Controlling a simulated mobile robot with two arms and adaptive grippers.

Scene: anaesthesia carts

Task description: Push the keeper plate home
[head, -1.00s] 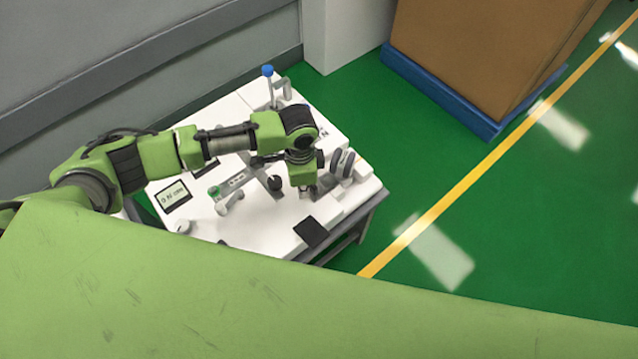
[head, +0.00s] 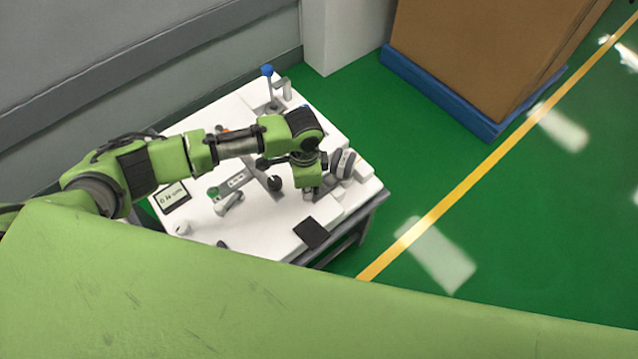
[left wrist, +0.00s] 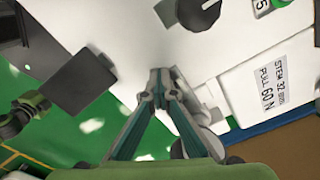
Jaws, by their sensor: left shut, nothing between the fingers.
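My left gripper (head: 310,194) is over the right part of the white cart top (head: 262,212), beside a pair of grey round discs (head: 342,163). In the left wrist view its fingertips (left wrist: 159,88) are together with nothing between them, close over the white surface. Pale grey parts (left wrist: 208,105) lie right beside the fingers and are partly hidden by them. I cannot tell for sure which part is the keeper plate. My right gripper is not in view.
A black pad (head: 312,233) lies at the cart's front edge. A green-knobbed lever (head: 229,197), a dark knob (head: 275,183) and a blue-topped post (head: 268,85) stand on the top. A large brown box (head: 480,50) on a blue base is behind right. Green floor is clear at right.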

